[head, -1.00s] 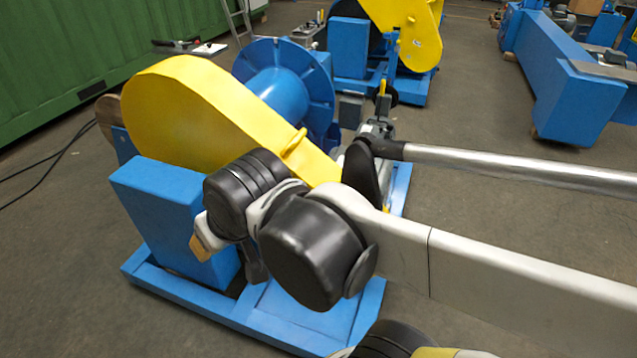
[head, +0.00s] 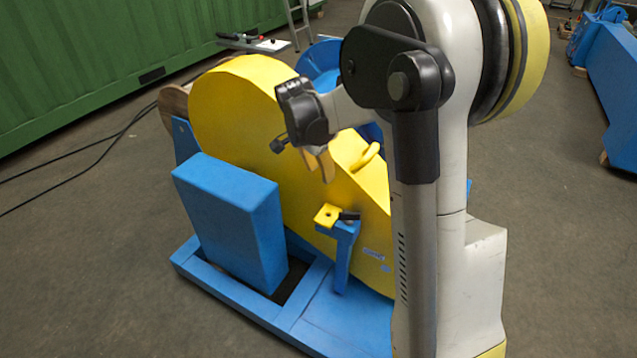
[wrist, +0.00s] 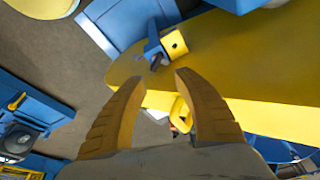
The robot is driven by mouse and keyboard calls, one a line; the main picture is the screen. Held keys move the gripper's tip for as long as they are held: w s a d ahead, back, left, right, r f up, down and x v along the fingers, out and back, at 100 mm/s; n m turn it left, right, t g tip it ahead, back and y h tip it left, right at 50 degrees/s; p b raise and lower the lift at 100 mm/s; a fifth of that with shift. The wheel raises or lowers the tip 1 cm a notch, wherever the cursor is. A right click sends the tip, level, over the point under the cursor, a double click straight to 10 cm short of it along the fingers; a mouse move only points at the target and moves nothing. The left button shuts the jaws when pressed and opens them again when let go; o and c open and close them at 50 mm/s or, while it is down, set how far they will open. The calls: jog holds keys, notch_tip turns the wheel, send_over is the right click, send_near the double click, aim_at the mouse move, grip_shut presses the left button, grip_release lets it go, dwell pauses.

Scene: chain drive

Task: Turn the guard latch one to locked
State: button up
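The chain guard (head: 240,110) is a large yellow cover on a blue frame. A latch (head: 348,216) with a short black handle sits beside a yellow plate (head: 326,214) on a blue post (head: 344,250) at the guard's near side. The latch (wrist: 156,62) also shows in the wrist view, beyond the fingertips, next to the yellow plate (wrist: 174,44). My gripper (head: 320,165) is above the latch, apart from it. In the wrist view my gripper (wrist: 160,80) has its two tan fingers spread, with nothing held. I cannot tell whether this is latch one.
A blue box (head: 230,220) stands left of the latch post. Open floor (head: 90,270) lies at the left.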

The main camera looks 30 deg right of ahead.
jog(key=w+d+f+m+g, duration=0.1)
jog(key=w+d+f+m, duration=0.25)
jog(key=f, duration=0.35)
jog(key=m+g, duration=0.2)
jog(key=m, duration=0.3)
send_near(348, 213)
jog(key=f, duration=0.2)
jog(key=shift+n+h, duration=0.25)
jog(key=shift+h, duration=0.15)
jog(key=b+x, duration=0.3)
jog(key=x, duration=0.6)
jog(key=shift+s+f+b, duration=0.15)
jog(key=shift+s+b, duration=0.05)
jog(key=shift+b, duration=0.1)
grip_shut()
